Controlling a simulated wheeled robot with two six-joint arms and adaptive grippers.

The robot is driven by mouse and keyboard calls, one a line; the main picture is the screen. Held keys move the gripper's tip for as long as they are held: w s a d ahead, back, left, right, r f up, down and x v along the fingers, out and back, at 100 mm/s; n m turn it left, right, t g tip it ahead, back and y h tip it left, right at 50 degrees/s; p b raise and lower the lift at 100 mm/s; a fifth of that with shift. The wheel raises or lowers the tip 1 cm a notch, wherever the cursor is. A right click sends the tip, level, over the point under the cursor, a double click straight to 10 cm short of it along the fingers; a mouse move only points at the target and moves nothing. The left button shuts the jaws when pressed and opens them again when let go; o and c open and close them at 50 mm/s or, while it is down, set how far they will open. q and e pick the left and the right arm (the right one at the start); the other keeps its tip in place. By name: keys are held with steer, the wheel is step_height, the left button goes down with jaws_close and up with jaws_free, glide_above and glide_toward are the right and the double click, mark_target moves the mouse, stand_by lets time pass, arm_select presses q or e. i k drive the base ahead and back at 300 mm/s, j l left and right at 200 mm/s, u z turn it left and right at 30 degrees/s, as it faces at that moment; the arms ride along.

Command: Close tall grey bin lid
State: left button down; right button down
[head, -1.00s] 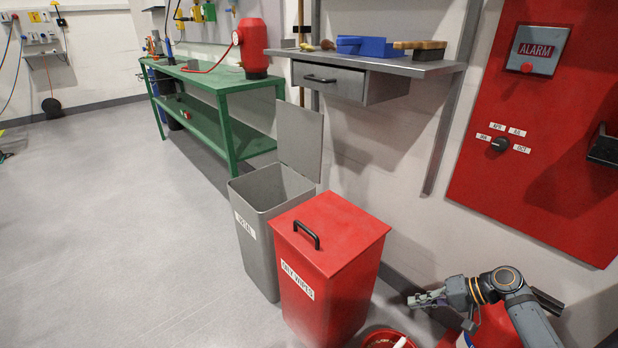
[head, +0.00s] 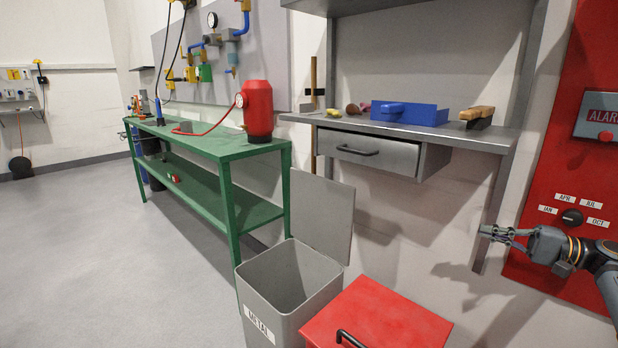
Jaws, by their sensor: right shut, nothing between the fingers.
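The tall grey bin (head: 262,298) stands at the lower middle, labelled METAL, with its inside showing. Its grey lid (head: 322,215) stands upright, hinged at the bin's back edge by the wall. My right gripper (head: 492,233) is shut and empty, pointing left in front of the wall, to the right of the lid and apart from it. My left gripper is not in view.
A red bin (head: 385,318) with a black handle stands close beside the grey bin, its lid down. A green bench (head: 205,151) stands behind at left. A grey shelf (head: 420,131) with a drawer (head: 375,152) overhangs behind the lid. The floor at left is clear.

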mark_target(322, 210)
steer(key=i+j, duration=0.45)
steer(key=j, duration=0.15)
steer(key=i+j, duration=0.45)
steer(key=j, duration=0.1)
